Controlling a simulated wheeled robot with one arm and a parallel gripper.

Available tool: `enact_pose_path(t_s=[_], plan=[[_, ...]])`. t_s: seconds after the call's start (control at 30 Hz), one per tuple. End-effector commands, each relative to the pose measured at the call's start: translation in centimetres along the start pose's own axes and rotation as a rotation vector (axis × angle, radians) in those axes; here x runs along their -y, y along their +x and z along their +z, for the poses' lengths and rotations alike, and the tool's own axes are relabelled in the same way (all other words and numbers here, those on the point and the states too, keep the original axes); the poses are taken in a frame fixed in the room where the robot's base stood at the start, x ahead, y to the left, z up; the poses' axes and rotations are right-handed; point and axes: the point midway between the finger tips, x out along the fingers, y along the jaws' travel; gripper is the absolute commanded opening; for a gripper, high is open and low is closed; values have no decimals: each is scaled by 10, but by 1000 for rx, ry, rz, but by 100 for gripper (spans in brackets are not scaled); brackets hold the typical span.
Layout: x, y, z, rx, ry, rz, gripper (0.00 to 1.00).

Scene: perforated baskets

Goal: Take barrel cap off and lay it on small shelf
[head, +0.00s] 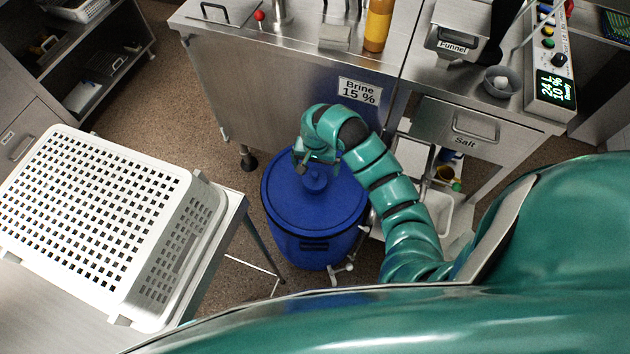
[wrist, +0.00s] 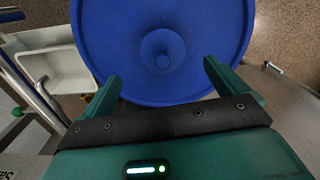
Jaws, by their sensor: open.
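The blue barrel (head: 318,248) stands on the floor in front of the steel counter. Its round blue cap (head: 285,200) lies on top and has a raised knob (head: 316,180) in the middle. My gripper (head: 317,158) is above the cap, close to the knob. In the wrist view, my gripper (wrist: 162,82) is open, with its two green fingers apart. The knob (wrist: 162,60) shows ahead of and between the fingers, and nothing is held. The cap (wrist: 110,40) fills the upper middle of that view. I cannot tell which surface is the small shelf.
A white perforated basket (head: 165,250) stands on a steel table to the left of the barrel. The steel counter (head: 260,70) behind carries a bottle (head: 378,25) and a funnel box (head: 458,35). A pale tray (wrist: 58,66) shows left in the wrist view.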

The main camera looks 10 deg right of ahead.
Motion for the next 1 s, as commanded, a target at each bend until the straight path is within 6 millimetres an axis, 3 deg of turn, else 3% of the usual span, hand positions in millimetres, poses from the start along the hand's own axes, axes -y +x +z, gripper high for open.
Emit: enact_pose_path(t_s=[0.1,0.37,0.7,1.0], plan=[[1,17,0,1,0,-2,97],[1,26,1,1,-2,1,97],[3,62,1,2,-1,2,97],[4,73,0,-3,-1,-2,97]])
